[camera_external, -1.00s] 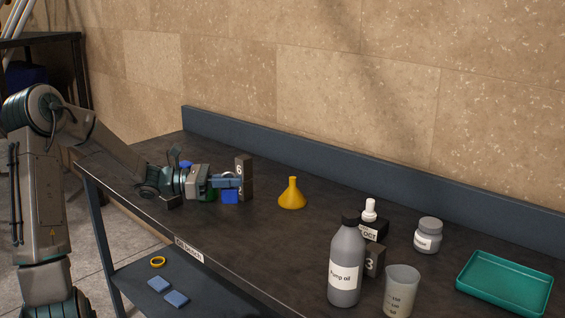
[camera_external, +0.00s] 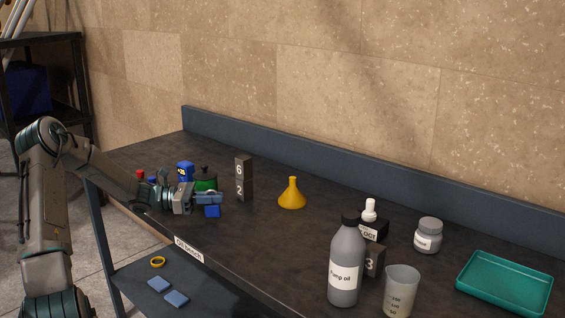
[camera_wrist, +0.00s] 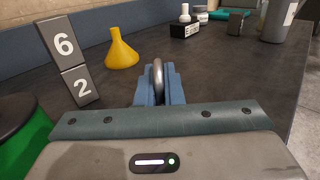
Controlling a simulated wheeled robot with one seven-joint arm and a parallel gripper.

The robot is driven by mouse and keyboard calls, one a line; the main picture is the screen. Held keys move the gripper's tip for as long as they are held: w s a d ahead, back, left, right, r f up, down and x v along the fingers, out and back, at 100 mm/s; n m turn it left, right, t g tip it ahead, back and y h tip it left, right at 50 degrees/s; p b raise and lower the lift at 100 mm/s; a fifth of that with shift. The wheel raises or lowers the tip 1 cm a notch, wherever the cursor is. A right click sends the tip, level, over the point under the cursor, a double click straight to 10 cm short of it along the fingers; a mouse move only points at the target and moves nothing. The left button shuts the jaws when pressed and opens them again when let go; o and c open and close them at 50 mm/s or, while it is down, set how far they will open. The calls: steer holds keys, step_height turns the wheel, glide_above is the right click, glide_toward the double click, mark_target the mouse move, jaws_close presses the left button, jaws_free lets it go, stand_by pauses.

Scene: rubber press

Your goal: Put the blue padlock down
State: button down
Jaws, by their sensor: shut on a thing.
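My gripper (camera_external: 207,198) is at the left part of the bench, low over its top near the front edge. It is shut on the blue padlock (camera_external: 212,212), whose blue body hangs below the fingers. In the wrist view the grey shackle (camera_wrist: 158,80) stands up between the two blue fingers (camera_wrist: 159,90). The padlock body is hidden there. I cannot tell whether the body touches the bench top (camera_external: 262,228).
A dark block marked 6 and 2 (camera_external: 243,178) stands just right of my gripper. A green pot (camera_external: 205,181) and a blue container (camera_external: 185,171) stand behind it. A yellow funnel (camera_external: 292,195) is farther right. Bare bench lies in front of the block and funnel.

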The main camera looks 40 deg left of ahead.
steer(key=shift+f, duration=0.7)
steer(key=shift+f, duration=0.1)
steer(key=c, duration=1.6)
jaws_free()
steer(key=shift+o, duration=0.2)
